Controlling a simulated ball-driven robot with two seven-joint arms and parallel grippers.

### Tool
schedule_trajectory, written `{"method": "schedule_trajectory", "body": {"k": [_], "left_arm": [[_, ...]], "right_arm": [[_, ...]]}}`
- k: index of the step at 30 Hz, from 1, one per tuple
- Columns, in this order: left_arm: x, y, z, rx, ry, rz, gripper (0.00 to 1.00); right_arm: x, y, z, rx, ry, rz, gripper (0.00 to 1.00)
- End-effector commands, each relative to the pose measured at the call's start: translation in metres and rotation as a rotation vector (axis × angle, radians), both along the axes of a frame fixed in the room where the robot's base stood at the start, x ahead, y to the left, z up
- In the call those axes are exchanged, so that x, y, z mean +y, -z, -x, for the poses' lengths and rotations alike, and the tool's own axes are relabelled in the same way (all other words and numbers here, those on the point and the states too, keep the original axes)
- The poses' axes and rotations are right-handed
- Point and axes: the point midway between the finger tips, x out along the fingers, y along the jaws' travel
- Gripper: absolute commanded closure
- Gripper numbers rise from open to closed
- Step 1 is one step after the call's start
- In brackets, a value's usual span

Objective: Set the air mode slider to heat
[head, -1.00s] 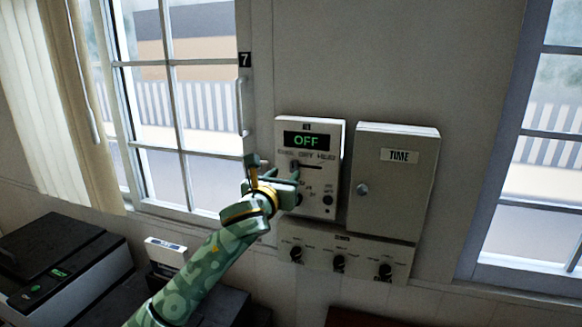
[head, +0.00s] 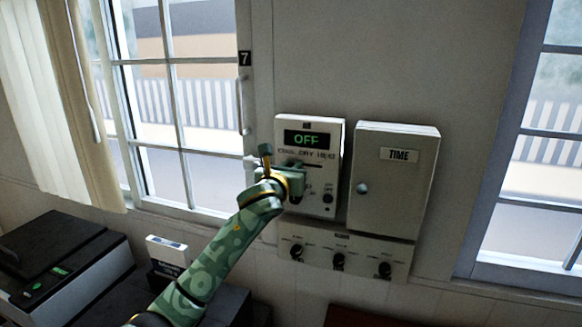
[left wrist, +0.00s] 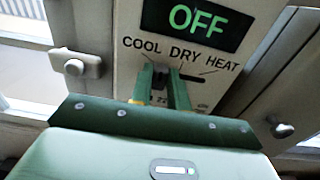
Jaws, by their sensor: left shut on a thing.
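The white control panel (head: 336,150) hangs on the wall, its green display (head: 306,139) reading OFF. Under the display are the labels COOL, DRY and HEAT, and below them a dark horizontal slot (left wrist: 203,76). The small dark slider knob (left wrist: 163,71) is at the left part of the slot, below the space between COOL and DRY. My left gripper (head: 292,170) is at the panel front. In the left wrist view its two green fingers (left wrist: 166,82) are shut on the knob, partly hiding it. The right gripper is not in view.
A grey box marked TIME (head: 396,185) stands out from the wall right of the panel. A strip with several black knobs (head: 318,254) is below. A window with a white handle (head: 243,105) is at left, a printer (head: 62,262) at lower left.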

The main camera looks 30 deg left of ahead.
Motion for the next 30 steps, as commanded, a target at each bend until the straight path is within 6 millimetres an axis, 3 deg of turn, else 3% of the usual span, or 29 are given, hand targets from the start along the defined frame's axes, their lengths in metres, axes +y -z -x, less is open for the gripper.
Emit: {"method": "schedule_trajectory", "body": {"k": [9,19,20,22,30], "left_arm": [[-0.051,-0.003,-0.013,0.002,0.002,-0.001,1.0],[-0.058,0.0,-0.014,-0.001,0.004,0.001,1.0],[-0.058,0.0,-0.014,-0.001,0.004,0.001,0.8],[-0.058,0.0,-0.014,-0.001,0.004,0.001,0.61],[-0.057,0.0,-0.013,0.0,0.002,0.001,0.6]], "right_arm": [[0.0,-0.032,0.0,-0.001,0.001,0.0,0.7],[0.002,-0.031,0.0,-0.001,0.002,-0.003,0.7],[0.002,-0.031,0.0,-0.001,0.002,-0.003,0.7],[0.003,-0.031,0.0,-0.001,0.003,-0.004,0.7],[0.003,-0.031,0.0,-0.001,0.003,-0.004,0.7]]}}
